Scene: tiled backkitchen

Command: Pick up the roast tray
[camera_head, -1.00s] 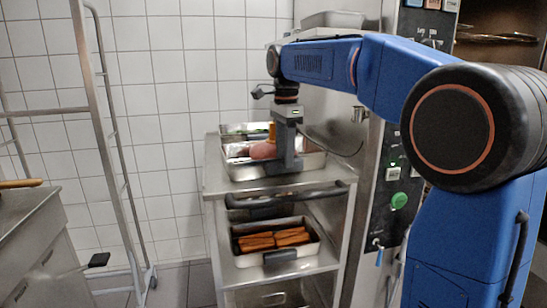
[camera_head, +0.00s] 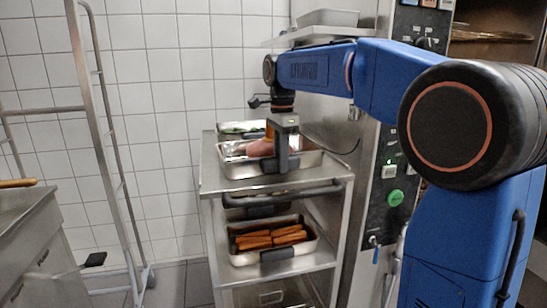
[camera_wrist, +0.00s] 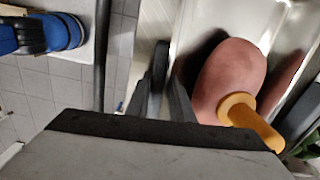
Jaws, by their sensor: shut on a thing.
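The roast tray (camera_head: 235,168) is a shiny metal pan on the top shelf of a steel trolley. A pinkish-brown roast (camera_head: 260,148) with a yellow-orange piece on it lies inside. The roast (camera_wrist: 228,75) and its yellow-orange stub (camera_wrist: 250,117) fill the right of the wrist view, with the tray's bare metal (camera_wrist: 200,22) behind. My gripper (camera_head: 281,168) points down at the tray's near side. Its dark fingers (camera_wrist: 163,85) are shut on the tray's near edge. The exact contact is partly hidden. I see no clear gap between tray and shelf.
A second tray (camera_head: 218,129) with green contents stands behind. A lower shelf holds a tray of orange-brown sticks (camera_head: 270,237). The trolley's handle bar (camera_head: 285,196) runs along its front. A tall metal rack (camera_head: 88,120) stands left. A control panel (camera_head: 390,170) is close on the right.

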